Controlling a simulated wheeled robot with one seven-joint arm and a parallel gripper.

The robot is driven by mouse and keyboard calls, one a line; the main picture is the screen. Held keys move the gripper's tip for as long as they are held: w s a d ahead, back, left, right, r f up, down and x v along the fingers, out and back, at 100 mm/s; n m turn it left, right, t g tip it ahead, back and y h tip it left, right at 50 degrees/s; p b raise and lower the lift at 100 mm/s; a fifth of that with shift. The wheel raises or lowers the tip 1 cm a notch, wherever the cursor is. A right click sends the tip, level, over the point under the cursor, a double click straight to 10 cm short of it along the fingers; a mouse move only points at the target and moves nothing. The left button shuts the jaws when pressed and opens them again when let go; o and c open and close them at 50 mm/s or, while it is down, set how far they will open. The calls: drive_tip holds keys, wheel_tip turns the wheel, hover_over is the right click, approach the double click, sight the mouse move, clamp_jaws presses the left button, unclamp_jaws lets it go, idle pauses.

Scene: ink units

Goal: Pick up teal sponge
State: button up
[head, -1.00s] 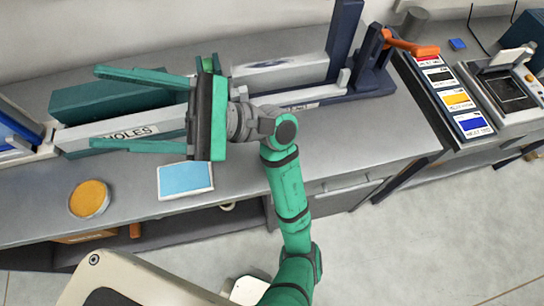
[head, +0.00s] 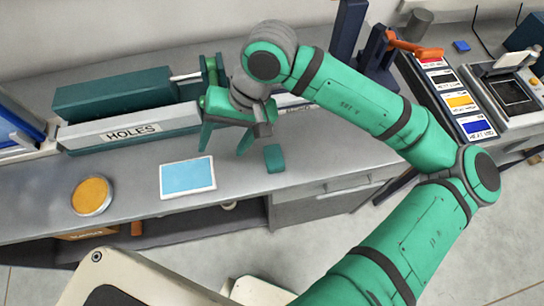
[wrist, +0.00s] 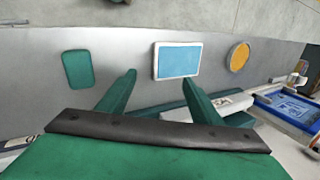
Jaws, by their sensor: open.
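The teal sponge (head: 274,158) is a small rounded block lying on the grey counter (head: 330,165), near its front edge. It also shows in the wrist view (wrist: 78,69) at the upper left. My gripper (head: 225,150) is open and empty, its fingers pointing down to the left of the sponge and apart from it. In the wrist view my gripper (wrist: 160,85) has its two fingers spread, with the sponge outside them, beyond the left finger. Nothing hides the sponge in either view.
A blue-topped white pad (head: 188,177) and a round orange-topped dish (head: 92,195) lie left along the counter. A long box marked HOLES (head: 130,134) and a dark teal box (head: 115,95) stand behind. Ink panels (head: 462,98) are at the right.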

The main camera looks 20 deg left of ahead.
sight(274, 156)
drive_tip(key=w+d+f+n+t+h, duration=0.1)
drive_tip(key=w+d+t+h, duration=0.25)
drive_tip(key=w+d, duration=0.45)
drive_tip(key=shift+g+h, duration=0.25)
drive_tip(key=shift+g, duration=0.1)
drive_tip(key=f, duration=0.3)
drive_tip(key=d+f, duration=0.1)
drive_tip(key=f, duration=0.3)
drive_tip(key=s+f, duration=0.1)
drive_tip(key=f, duration=0.3)
drive_tip(key=shift+d, duration=0.2)
drive_tip(key=shift+s+a, duration=0.1)
drive_tip(key=shift+s, duration=0.05)
drive_tip(key=c, duration=1.1)
